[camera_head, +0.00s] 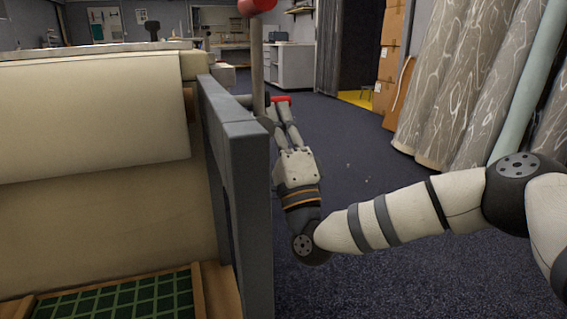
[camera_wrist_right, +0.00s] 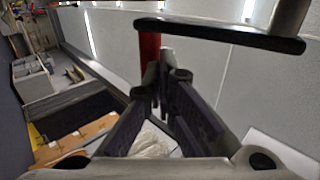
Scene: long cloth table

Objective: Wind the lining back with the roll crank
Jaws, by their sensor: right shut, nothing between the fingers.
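The cream lining (camera_head: 90,115) hangs on the roll at the left in the head view. The crank's red grip (camera_head: 281,98) shows beyond the grey frame. In the right wrist view, the red grip (camera_wrist_right: 149,46) sits at one end of a dark crank arm (camera_wrist_right: 220,34), with a grey shaft at the other end. My right gripper (camera_head: 281,108) is at the red grip in the head view. Its fingers (camera_wrist_right: 160,80) are shut and empty, their tips close to the grip; whether they touch it is unclear. My left gripper is out of view.
A grey upright frame (camera_head: 245,190) stands between the roll and my right arm. A grey lever (camera_head: 257,60) with a red knob rises above it. A green grid mat (camera_head: 120,305) lies at bottom left. Patterned rolls (camera_head: 460,90) and cardboard boxes (camera_head: 392,40) stand right. Floor between is clear.

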